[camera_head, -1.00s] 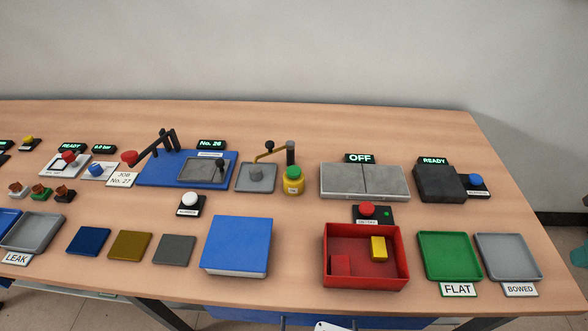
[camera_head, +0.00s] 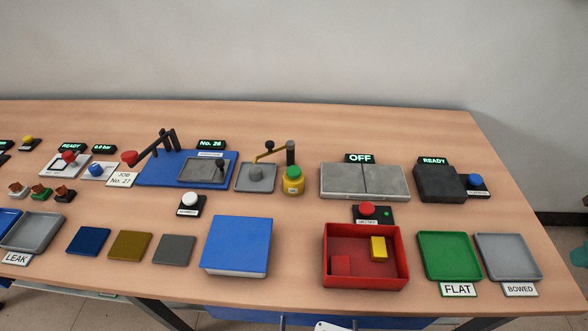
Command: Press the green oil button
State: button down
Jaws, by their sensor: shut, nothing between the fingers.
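The green button (camera_head: 293,172) is the round cap on top of a small yellow oil pot (camera_head: 293,186). The pot stands upright on the table, in the middle of the view. Just left of it is a grey plate (camera_head: 251,187) with a small round grey piece on it. A brass arm with a dark knob (camera_head: 269,146) reaches over this plate from a dark post (camera_head: 291,152) behind the pot. The top of the green cap is uncovered. My gripper is not in view.
Right of the pot are a grey two-part plate (camera_head: 340,181) marked OFF and a red button (camera_head: 367,209). In front are a blue block (camera_head: 236,243) and a red box (camera_head: 366,284) holding a yellow block. Bare table lies between the pot and the blue block.

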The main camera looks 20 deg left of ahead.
aim_at(293, 172)
jog(key=k, duration=0.5)
jog(key=z, duration=2.4)
jog(key=k, duration=1.65)
jog(key=u, duration=2.15)
jog(key=i, duration=0.35)
jog(key=u, duration=0.1)
